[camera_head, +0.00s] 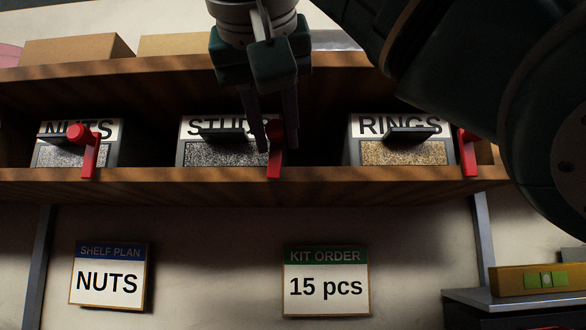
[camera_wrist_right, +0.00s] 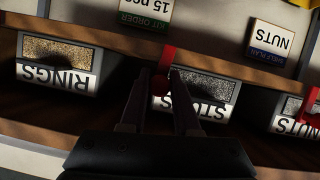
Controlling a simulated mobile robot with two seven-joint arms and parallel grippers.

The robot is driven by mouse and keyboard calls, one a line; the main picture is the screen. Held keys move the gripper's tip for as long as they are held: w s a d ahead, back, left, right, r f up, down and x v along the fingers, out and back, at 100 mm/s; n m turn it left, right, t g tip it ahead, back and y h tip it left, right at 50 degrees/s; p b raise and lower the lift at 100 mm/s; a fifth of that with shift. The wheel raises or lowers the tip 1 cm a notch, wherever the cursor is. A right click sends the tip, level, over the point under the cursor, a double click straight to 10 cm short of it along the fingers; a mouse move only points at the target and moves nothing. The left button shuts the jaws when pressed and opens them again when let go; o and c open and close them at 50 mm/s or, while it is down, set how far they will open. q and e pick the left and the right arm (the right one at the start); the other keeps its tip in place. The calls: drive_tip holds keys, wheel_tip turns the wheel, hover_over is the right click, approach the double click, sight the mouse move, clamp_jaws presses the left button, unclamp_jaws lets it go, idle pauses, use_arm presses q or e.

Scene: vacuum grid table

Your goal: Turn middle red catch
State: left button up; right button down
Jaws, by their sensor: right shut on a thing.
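The middle red catch (camera_head: 275,158) is at the right front corner of the bin labelled STUDS (camera_head: 222,152), on the shelf's front edge. It also shows in the right wrist view (camera_wrist_right: 167,60), between the finger ends. My right gripper (camera_head: 276,145) comes down from above and is shut on this catch, its fingers partly hiding it and the end of the label. The catch's upper part is largely covered by the fingers. In the right wrist view my right gripper (camera_wrist_right: 164,85) shows both fingers around the catch. My left gripper is in neither view.
A NUTS bin (camera_head: 70,152) with its red catch (camera_head: 90,155) stands left, and a RINGS bin (camera_head: 402,150) with its red catch (camera_head: 467,155) right. Boxes (camera_head: 75,48) sit on the wooden shelf (camera_head: 150,68) above. Signs reading NUTS (camera_head: 108,281) and 15 pcs (camera_head: 326,287) hang below.

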drive_tip(key=shift+w+f+n+h, duration=0.1)
drive_tip(key=shift+f+n+h, duration=0.05)
drive_tip(key=shift+n+h, duration=0.2)
idle(0.5)
drive_tip(key=c, duration=1)
unclamp_jaws()
drive_tip(key=o, duration=0.3)
drive_tip(key=shift+o, duration=0.2)
drive_tip(key=shift+a, duration=0.1)
